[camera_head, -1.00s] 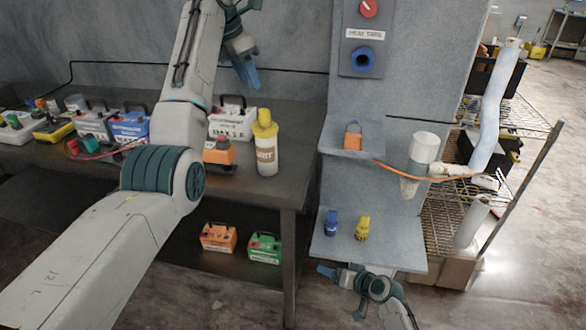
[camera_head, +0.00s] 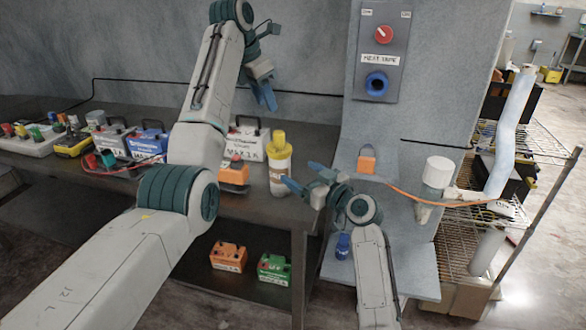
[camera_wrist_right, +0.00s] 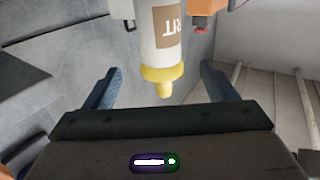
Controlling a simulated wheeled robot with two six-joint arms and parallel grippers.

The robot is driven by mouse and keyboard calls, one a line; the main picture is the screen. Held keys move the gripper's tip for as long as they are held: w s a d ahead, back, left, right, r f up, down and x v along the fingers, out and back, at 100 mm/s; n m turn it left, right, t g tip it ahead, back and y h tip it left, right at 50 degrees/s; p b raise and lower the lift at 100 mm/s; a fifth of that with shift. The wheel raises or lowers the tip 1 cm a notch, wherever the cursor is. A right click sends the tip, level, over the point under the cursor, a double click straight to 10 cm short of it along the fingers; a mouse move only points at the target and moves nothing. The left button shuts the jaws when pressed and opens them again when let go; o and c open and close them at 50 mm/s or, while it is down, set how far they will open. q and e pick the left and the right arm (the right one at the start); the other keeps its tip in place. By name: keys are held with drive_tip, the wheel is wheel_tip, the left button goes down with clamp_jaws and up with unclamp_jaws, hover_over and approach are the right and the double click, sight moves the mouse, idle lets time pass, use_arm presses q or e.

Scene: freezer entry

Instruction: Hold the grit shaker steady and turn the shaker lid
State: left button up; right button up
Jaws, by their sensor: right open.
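The grit shaker (camera_head: 279,178) stands upright near the right end of the dark bench, a pale bottle with a brown label. Its yellow shaker lid (camera_head: 278,143) is on top. My right gripper (camera_head: 301,177) is open and empty, just right of the shaker, its fingers pointing toward it. In the right wrist view the shaker (camera_wrist_right: 160,48) appears upside down, with its lid (camera_wrist_right: 163,78) between the two spread fingers (camera_wrist_right: 160,68); I see no contact. My left gripper (camera_head: 266,104) hangs above the lid, fingers pointing down, clear of it; its finger gap is unclear.
An orange battery (camera_head: 233,175) stands close left of the shaker. More batteries and tools line the bench to the left. The grey wall panel (camera_head: 382,50) and a shelf with an orange padlock-like item (camera_head: 366,162) are at the right.

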use_arm(q)
drive_tip(key=shift+a, duration=0.1)
use_arm(e)
drive_tip(key=x, duration=1)
drive_tip(key=shift+f, duration=0.1)
drive_tip(key=shift+c, duration=0.2)
drive_tip(key=c, duration=1.4)
use_arm(q)
drive_tip(key=shift+o, duration=1.2)
drive_tip(key=shift+f, duration=0.1)
drive_tip(key=m+t+h, duration=0.2)
drive_tip(key=t+h, duration=0.2)
drive_tip(key=h, duration=0.9)
approach(279, 136)
drive_tip(key=w+f, duration=0.1)
drive_tip(key=a, duration=0.2)
drive_tip(key=shift+t, duration=0.3)
drive_tip(key=x, duration=1.2)
drive_tip(key=shift+s+d, duration=0.15)
drive_tip(key=shift+s, duration=0.15)
